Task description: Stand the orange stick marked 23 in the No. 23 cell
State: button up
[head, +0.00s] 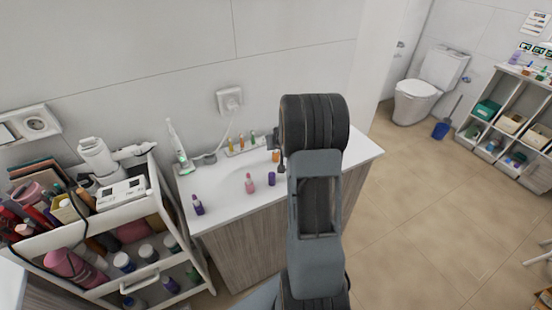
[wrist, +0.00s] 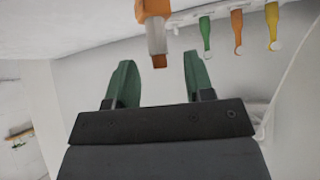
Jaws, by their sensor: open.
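An orange stick (head: 276,156) stands on the white counter just left of my arm. It also shows upside down in the wrist view (wrist: 154,12), with an orange body, a silver collar and a brown-orange tip. No number is readable on it. My gripper (wrist: 158,57) is open and empty, its green fingers either side of the stick's line in the picture; no contact shows. My arm hides most of the gripper in the head view. A small rack (head: 246,149) at the back wall holds yellow, orange and green sticks; its cell numbers are not readable.
A pink bottle (head: 250,184), a purple item (head: 271,179) and a purple bottle (head: 198,206) stand on the counter. A toothbrush (head: 177,146) stands at its left back. A full cart (head: 127,255) is left. Open floor (head: 405,200) lies right.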

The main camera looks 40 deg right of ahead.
jog(key=shift+x, duration=0.8)
grip_shut()
